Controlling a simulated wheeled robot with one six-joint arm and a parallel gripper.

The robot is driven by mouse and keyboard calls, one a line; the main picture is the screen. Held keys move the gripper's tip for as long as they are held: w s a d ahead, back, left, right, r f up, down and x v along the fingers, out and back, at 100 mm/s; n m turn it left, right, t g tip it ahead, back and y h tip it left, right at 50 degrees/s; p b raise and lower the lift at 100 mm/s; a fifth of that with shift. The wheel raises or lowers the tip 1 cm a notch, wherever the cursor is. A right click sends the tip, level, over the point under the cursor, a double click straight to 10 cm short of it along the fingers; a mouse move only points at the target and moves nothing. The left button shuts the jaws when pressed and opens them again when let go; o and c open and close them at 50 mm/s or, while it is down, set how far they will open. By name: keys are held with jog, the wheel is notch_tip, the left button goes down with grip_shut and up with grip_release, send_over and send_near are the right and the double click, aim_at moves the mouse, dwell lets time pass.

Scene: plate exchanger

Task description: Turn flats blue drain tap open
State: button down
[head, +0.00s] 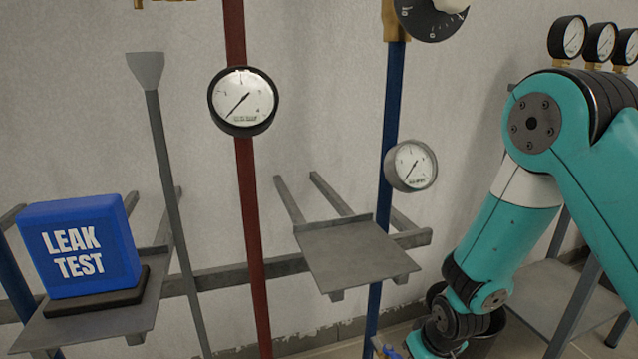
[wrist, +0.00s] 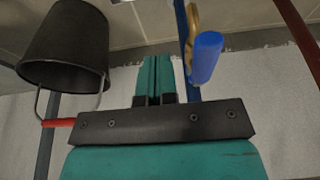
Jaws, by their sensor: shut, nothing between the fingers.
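The blue tap handle (wrist: 206,57) is in the wrist view, to the right of my fingers, with its brass body (wrist: 193,18) at the top beside a blue pipe (wrist: 182,35). My gripper (wrist: 155,62) is shut and empty, its teal fingers together, beside the blue handle with a small gap showing in the picture. I cannot tell the gap in depth. In the head view the blue pipe (head: 375,308) runs down past the small shelf. A small blue piece (head: 392,352) shows at the bottom edge by my wrist. My fingertips are out of that view.
A black bucket (wrist: 65,45) is left of my fingers in the wrist view. A grey shelf (head: 355,255) juts from the wall above. A red pipe (head: 250,200) and a blue LEAK TEST block (head: 80,245) stand further left. A grey table (head: 550,290) is at right.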

jog(key=p+v, duration=0.6)
jog(key=v, duration=0.1)
dwell(0.4)
jog(key=s+d+r+m, duration=0.1)
jog(key=s+d+r, duration=0.2)
jog(key=r, duration=0.3)
jog(key=s+d+r+m+h, duration=0.1)
jog(key=s+d+r, duration=0.2)
jog(key=r, duration=0.4)
jog(key=s+d+r+m, duration=0.2)
jog(key=s+d+r, duration=0.1)
jog(key=r, duration=0.3)
jog(key=s+a+r+n+g+y+p, duration=0.2)
jog(key=s+a+r+n+p, duration=0.25)
jog(key=a+r, duration=0.3)
jog(key=s+a+r+n+g+y+p, duration=0.1)
jog(key=s+a+r+n+y+p, duration=0.2)
jog(key=s+a+r, duration=0.5)
notch_tip(320, 180, up, 37)
jog(key=w+p, duration=0.1)
jog(key=p, duration=3.6)
jog(key=shift+w+d+r+h+p, duration=0.2)
jog(key=shift+w+d+h+p, duration=0.15)
jog(key=shift+w+d+h, duration=0.05)
